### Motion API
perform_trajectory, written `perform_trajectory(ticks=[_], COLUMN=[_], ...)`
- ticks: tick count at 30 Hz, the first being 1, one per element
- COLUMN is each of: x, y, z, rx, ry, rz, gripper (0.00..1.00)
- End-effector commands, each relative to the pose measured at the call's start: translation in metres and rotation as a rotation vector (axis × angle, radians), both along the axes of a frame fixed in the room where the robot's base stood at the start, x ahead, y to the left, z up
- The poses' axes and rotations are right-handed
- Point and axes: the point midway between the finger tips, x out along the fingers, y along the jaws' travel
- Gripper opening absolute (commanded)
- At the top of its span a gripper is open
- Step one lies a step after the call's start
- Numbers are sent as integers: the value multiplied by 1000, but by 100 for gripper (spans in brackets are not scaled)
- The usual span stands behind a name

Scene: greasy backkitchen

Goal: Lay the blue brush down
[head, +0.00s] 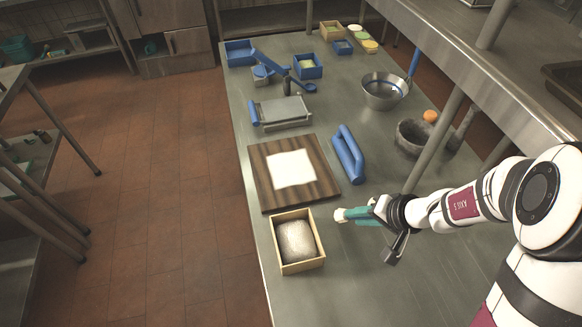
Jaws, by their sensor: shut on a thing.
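My gripper (370,211) reaches in from the right and is shut on the blue brush (356,214), which looks teal-blue with a pale end pointing left. The brush is above the steel table (345,285), just right of the wooden box and below the dark wooden board. The jaws and the brush are small here, so where the fingers meet the handle is hard to make out. I cannot tell the exact height above the table.
A wooden box (320,260) holds a pale, rounded block. A white sheet (291,169) lies on the wooden board (262,196). A blue-handled roller-like tool (348,154), a metal bowl (384,98) and a stone mortar (409,143) stand beyond. A shelf post (433,141) rises at right.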

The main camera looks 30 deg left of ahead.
Motion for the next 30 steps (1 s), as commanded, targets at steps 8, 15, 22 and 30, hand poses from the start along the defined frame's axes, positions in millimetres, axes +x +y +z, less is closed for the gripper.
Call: perform_trajectory(ticks=[8,15,22,30], x=[0,0,0,0], y=[0,0,0,0], z=[-8,-16,-23,-28], rx=[0,-1,0,0], ry=[0,-1,0,-1], rz=[0,-1,0,0], gripper=[0,0,0,40])
